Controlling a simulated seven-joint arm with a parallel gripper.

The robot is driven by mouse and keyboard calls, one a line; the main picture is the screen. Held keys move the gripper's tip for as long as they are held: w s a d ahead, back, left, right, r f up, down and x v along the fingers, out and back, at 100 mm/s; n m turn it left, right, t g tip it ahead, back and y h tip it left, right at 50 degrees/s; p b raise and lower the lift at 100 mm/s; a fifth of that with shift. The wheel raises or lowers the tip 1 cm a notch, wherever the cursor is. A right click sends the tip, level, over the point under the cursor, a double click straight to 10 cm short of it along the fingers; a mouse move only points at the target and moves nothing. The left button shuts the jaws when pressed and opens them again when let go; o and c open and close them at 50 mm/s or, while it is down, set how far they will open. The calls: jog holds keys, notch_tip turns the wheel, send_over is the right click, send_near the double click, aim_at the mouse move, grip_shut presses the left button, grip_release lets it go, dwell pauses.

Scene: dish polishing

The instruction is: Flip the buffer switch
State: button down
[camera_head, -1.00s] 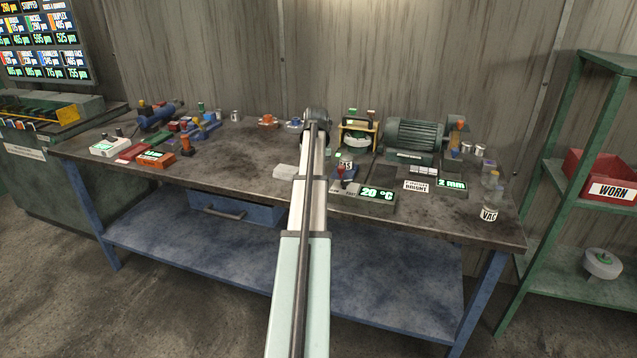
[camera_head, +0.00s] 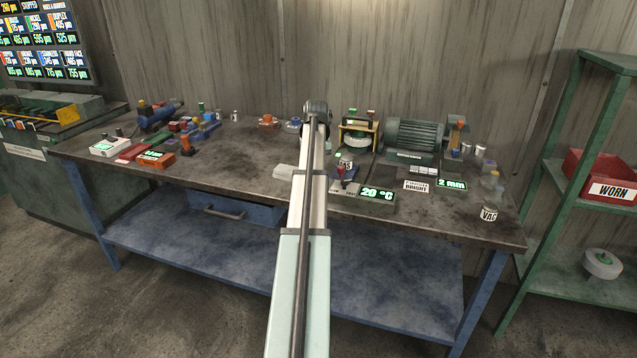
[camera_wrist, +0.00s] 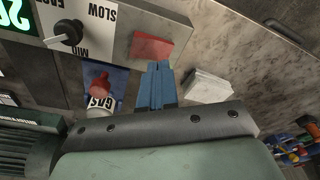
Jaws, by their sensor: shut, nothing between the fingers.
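A red block-shaped switch (camera_wrist: 151,47) sits at the end of a grey control panel (camera_wrist: 118,42) in the wrist view. The panel also carries a black dial (camera_wrist: 67,33) marked SLOW and MID. My gripper (camera_wrist: 158,67) is shut and empty, its blue fingertips right at the red switch's near edge; I cannot tell whether they touch it. A red knob or lever (camera_wrist: 101,83) stands on a blue base left of the fingers. In the head view the panel (camera_head: 376,194) shows 20 °C; my arm hides the red switch and gripper.
A white stack (camera_wrist: 207,87) lies right of my fingers. The bench left of my arm has free room.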

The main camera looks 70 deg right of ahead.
notch_tip(320, 180, up, 4)
jog(key=shift+r, duration=0.2)
dwell(0.4)
dwell(0.4)
